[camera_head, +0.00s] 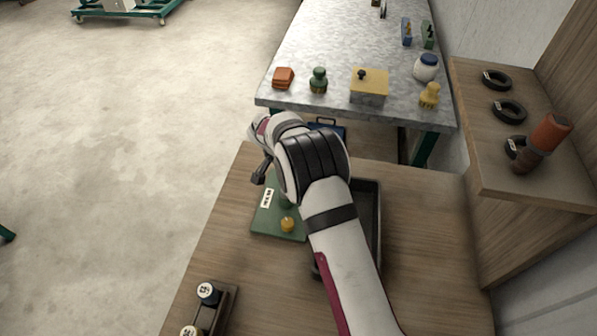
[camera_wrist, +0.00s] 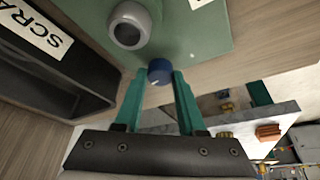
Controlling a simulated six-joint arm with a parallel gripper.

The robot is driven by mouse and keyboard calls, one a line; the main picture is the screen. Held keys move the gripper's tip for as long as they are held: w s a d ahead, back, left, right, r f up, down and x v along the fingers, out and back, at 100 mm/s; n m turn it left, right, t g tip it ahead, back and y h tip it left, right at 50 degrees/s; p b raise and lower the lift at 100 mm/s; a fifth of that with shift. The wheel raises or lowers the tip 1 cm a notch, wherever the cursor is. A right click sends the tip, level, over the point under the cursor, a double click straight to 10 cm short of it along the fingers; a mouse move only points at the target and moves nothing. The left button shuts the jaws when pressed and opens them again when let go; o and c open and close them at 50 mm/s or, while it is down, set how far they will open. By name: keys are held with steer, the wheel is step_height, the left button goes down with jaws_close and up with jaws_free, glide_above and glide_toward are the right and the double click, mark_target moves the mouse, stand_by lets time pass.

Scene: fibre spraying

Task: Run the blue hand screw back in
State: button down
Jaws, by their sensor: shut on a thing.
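The blue hand screw (camera_wrist: 159,71) is a small round blue knob with a pale mark, beside the green fixture (camera_wrist: 205,25) in the wrist view. My gripper (camera_wrist: 160,77) has its two green fingers on either side of the knob, shut on it at the fingertips. A grey-white ring-shaped collar (camera_wrist: 116,34) stands on the fixture just beyond the knob. In the head view the green fixture (camera_head: 262,226) lies on the wooden bench, with a yellow knob (camera_head: 288,224) on it. My arm hides the blue screw there.
A dark tray (camera_head: 371,225), labelled as scrap in the wrist view, stands right of the fixture, partly behind my arm. A rack with black-and-white capped items (camera_head: 208,293) stands at front left. A grey table (camera_head: 340,45) with several small items is beyond the bench.

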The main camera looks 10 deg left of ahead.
steer(key=shift+w+a+m+g+h, duration=0.1)
steer(key=shift+m+g+h, duration=0.3)
steer(key=shift+m, duration=1.2)
steer(key=c, duration=0.5)
jaws_free()
steer(key=v, duration=1.5)
steer(key=shift+r, duration=0.4)
steer(key=shift+a, duration=0.1)
